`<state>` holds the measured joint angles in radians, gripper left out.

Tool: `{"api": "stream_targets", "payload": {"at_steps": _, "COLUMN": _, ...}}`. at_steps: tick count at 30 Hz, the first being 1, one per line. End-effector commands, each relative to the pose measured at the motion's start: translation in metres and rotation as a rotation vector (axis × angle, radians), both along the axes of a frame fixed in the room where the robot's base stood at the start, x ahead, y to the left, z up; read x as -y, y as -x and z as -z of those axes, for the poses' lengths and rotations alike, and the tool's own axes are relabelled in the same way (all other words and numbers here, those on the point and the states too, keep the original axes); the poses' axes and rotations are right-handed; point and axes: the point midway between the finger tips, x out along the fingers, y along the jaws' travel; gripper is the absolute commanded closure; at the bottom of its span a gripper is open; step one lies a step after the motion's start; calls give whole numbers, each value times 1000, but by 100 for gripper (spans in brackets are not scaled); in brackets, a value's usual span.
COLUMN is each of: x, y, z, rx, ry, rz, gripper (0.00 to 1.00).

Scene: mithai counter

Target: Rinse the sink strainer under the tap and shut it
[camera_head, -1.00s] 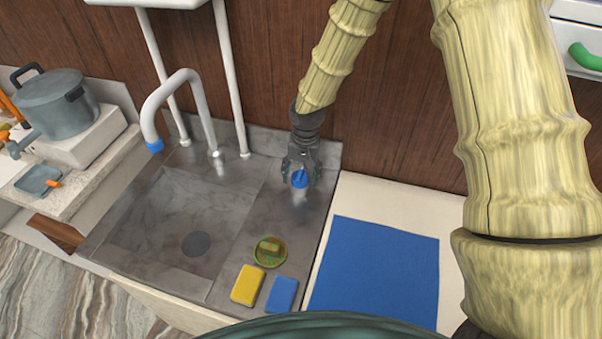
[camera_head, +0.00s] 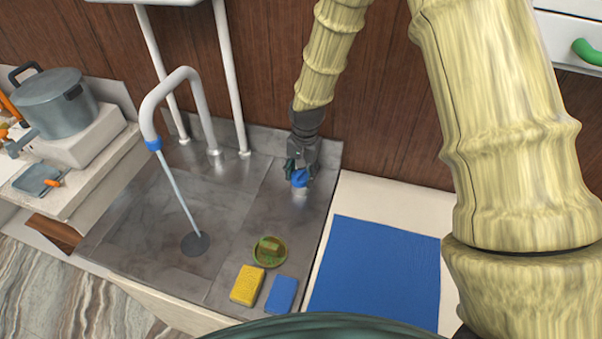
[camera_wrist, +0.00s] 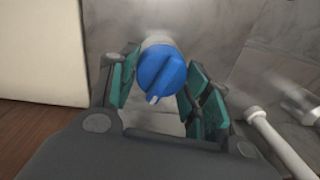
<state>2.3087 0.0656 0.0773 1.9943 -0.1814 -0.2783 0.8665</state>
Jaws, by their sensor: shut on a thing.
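In the wrist view the knob (camera_wrist: 162,72) sits between the teal finger pads (camera_wrist: 161,88). The grey curved tap (camera_head: 184,76) with a blue tip stands behind the sink (camera_head: 130,220). A thin stream of water (camera_head: 178,195) runs from the tip down to a dark round disc in the sink floor (camera_head: 195,243), which looks like the strainer or drain.
A yellow sponge (camera_head: 247,285), a blue sponge (camera_head: 281,294) and a green dish (camera_head: 269,262) with a small block sit at the sink's right front. A blue mat (camera_head: 375,270) lies on the right counter. A grey pot (camera_head: 58,103) stands far left.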

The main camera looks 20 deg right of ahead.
Motion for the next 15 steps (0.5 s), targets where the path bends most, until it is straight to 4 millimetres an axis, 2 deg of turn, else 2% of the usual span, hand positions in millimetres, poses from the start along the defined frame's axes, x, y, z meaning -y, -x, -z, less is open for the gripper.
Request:
{"api": "stream_targets", "payload": {"at_steps": 9, "x": 1, "y": 0, "z": 0, "rx": 0, "ry": 0, "rz": 6, "gripper": 76}}
{"api": "stream_targets", "payload": {"at_steps": 10, "x": 1, "y": 0, "z": 0, "rx": 0, "ry": 0, "rz": 6, "gripper": 48}}
{"api": "stream_targets", "payload": {"at_steps": 13, "x": 0, "y": 0, "z": 0, "rx": 0, "ry": 0, "rz": 6, "gripper": 30}}
{"api": "stream_targets", "payload": {"at_steps": 15, "x": 0, "y": 0, "z": 0, "rx": 0, "ry": 0, "rz": 6, "gripper": 30}}
